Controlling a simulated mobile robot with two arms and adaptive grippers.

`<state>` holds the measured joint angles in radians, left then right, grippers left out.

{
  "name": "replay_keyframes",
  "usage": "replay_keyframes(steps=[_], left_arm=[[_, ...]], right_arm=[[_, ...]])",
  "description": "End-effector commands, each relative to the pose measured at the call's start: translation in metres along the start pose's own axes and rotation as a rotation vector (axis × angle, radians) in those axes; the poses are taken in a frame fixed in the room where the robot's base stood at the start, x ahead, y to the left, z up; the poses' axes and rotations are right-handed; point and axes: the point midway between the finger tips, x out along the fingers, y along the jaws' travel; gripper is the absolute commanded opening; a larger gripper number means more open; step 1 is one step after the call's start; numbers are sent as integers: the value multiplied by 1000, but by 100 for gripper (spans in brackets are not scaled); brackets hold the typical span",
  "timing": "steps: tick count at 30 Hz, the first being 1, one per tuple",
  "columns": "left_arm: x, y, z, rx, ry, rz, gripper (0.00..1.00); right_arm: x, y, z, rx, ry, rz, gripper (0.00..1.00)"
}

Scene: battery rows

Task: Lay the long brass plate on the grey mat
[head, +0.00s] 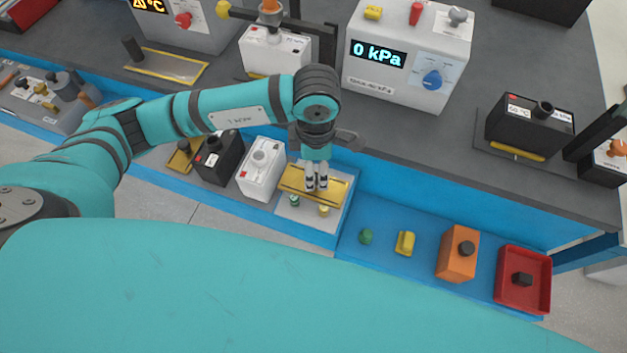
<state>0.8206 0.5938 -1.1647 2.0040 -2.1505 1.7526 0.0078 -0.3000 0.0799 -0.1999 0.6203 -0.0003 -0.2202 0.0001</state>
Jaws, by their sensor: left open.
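The long brass plate (292,183) lies crosswise over the far half of the light grey mat (318,229), with its long side running left to right. I cannot tell whether its whole underside touches the mat. My left gripper (316,188) points down at the middle of the plate, with its fingers open. The fingers hide part of the plate's middle, and I cannot tell whether they touch it. A green knob (294,201) and a yellow knob (323,211) are on the near part of the mat. My right gripper is out of view.
A white battery (259,172) and a black battery (214,160) stand left of the mat. Right of it, the blue shelf holds a green piece (366,236), a yellow piece (405,243), an orange block (457,254) and a red tray (549,286). A kPa box (404,88) stands behind.

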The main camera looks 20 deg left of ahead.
Motion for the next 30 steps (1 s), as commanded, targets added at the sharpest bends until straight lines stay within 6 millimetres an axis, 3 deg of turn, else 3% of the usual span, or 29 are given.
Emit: replay_keyframes(steps=[12, 21, 30], left_arm=[[49, 3, -4, 0, 1, -2, 57], [54, 3, -4, 1, 1, 0, 55], [53, 3, -4, 0, 1, 0, 16]], right_arm=[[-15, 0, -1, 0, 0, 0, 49], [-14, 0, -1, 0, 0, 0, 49], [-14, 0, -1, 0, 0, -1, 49]])
